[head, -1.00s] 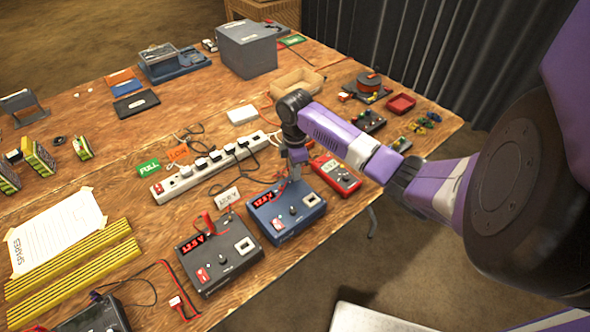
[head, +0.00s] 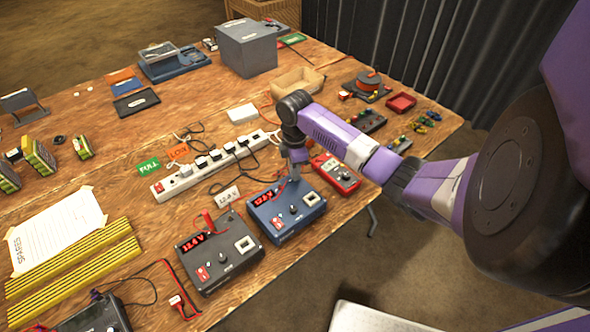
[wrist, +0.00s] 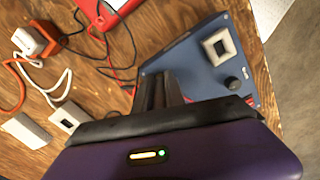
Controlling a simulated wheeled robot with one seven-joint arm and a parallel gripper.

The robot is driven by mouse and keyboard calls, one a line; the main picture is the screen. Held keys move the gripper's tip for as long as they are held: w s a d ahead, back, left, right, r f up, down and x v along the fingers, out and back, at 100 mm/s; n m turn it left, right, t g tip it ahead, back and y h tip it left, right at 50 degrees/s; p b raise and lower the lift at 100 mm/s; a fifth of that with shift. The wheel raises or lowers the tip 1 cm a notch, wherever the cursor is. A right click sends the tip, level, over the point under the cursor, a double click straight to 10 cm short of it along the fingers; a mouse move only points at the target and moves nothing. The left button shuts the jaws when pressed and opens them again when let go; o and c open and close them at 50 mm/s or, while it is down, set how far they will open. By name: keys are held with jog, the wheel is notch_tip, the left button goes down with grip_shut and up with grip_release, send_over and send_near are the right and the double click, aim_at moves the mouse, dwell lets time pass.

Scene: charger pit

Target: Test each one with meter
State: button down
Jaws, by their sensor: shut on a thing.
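A red handheld meter (head: 335,173) with a pale face lies near the table's right edge; its edge shows at the top of the wrist view (wrist: 100,12). My gripper (head: 296,178) points down at the back edge of a blue box (head: 286,212) with a red display, a knob and a square socket. In the wrist view my gripper (wrist: 163,92) is shut over the left part of the blue box (wrist: 190,60). What it holds is hidden between the fingers. A similar grey box (head: 220,252) stands to the left, with a red lead at its back.
A white power strip (head: 205,172) with plugs and cables lies behind the boxes. Green (head: 148,165) and orange (head: 178,152) cards lie beside it. Several striped battery packs stand at the left. A wooden tray (head: 298,82) and red tray (head: 401,102) are farther back.

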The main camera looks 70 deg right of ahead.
jog(key=c, duration=1.3)
grip_release()
jog(key=o, duration=0.3)
notch_tip(320, 180, up, 5)
jog(key=p, duration=0.5)
jog(key=shift+r, duration=1.25)
